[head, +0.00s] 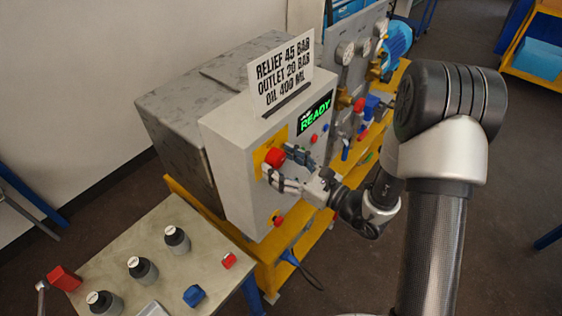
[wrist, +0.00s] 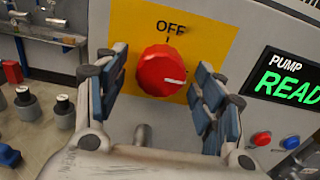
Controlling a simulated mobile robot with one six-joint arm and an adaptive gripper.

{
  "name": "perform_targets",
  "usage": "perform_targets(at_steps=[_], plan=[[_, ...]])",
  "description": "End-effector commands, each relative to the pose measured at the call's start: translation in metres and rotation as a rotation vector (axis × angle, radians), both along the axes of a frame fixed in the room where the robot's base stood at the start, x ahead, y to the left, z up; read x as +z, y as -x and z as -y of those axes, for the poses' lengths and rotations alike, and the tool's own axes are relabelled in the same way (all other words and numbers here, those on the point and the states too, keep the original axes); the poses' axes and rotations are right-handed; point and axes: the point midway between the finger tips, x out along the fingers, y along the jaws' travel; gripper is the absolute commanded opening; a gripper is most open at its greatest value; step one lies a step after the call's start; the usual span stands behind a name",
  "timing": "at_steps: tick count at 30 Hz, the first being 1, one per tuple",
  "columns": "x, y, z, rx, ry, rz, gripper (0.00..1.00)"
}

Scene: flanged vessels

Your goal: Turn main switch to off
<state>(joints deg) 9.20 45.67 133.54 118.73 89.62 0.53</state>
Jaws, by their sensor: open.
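The main switch is a round red knob (wrist: 161,71) on a yellow plate (wrist: 212,28) on the front of a grey cabinet. In the wrist view its white mark points right, slightly down, while the word OFF stands above the knob. The knob also shows in the head view (head: 274,156), partly covered by my gripper. My gripper (wrist: 159,75) is open, with one blue-padded finger on each side of the knob. A gap shows on both sides in the wrist view; whether the tips reach past its face, I cannot tell.
A lit READY display (head: 314,115) and small red and blue buttons sit right of the switch. A red knob (head: 277,220) is lower on the cabinet. Gauges, valves and a blue motor (head: 397,40) stand behind. A bench (head: 200,262) with several dark vessels is at front left.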

Motion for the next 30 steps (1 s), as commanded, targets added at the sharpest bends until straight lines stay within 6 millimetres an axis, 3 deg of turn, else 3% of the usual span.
perform_targets(at_steps=[10, 30], plan=[[-0.0001, -0.0026, -0.0035, 0.000, 0.000, 0.000, 0.63], [-0.0001, -0.0023, -0.0034, 0.000, 0.000, 0.000, 0.19]])
